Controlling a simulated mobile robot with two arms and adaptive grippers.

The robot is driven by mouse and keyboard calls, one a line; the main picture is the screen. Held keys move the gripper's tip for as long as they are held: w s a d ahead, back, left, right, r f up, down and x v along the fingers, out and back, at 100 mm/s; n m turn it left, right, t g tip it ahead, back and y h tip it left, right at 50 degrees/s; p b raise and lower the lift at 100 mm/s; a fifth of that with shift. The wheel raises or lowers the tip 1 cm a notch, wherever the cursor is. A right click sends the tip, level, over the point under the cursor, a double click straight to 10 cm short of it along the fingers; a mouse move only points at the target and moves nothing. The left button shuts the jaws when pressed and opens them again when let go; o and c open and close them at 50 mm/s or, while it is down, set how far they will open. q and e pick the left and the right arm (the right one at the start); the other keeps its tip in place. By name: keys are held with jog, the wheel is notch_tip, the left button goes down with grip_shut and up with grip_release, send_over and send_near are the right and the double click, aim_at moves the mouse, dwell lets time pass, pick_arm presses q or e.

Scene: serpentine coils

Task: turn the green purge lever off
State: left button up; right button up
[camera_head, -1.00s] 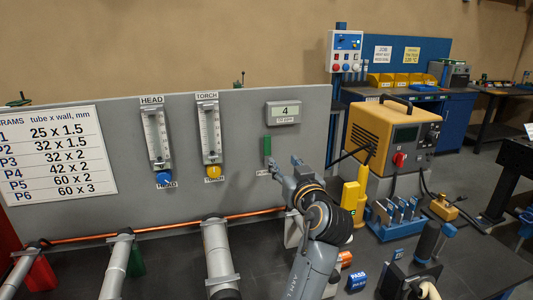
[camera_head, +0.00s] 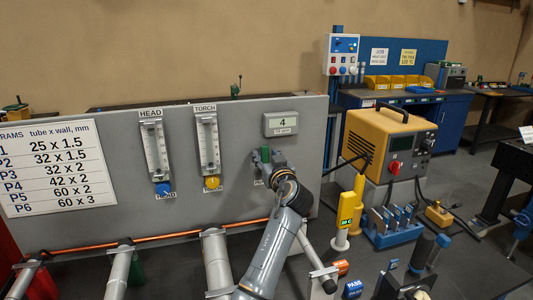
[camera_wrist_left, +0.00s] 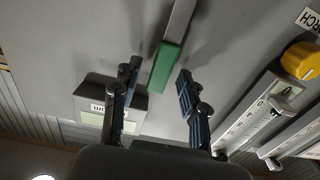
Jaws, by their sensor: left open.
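The green purge lever (camera_head: 266,153) is on the grey panel, below the number display. In the head view its green part stands upright and is partly hidden by my gripper. In the left wrist view the green lever (camera_wrist_left: 164,66) lies between my two fingers, with a grey bar running on from its end. My left gripper (camera_head: 262,163) is at the lever. In the wrist view the left gripper (camera_wrist_left: 158,72) is open, with a visible gap between each finger and the lever; I cannot tell its exact depth. My right gripper is not in view.
The display (camera_head: 281,124) reads 4. The HEAD (camera_head: 155,145) and TORCH (camera_head: 208,140) flow tubes, with blue (camera_head: 164,188) and yellow (camera_head: 212,182) knobs, are left of the lever. Grey pipes (camera_head: 217,262) stand in front below. A yellow power unit (camera_head: 378,140) stands to the right.

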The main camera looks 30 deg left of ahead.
pick_arm(q)
jog(key=shift+w+a, duration=0.15)
jog(key=shift+c, duration=0.3)
grip_shut()
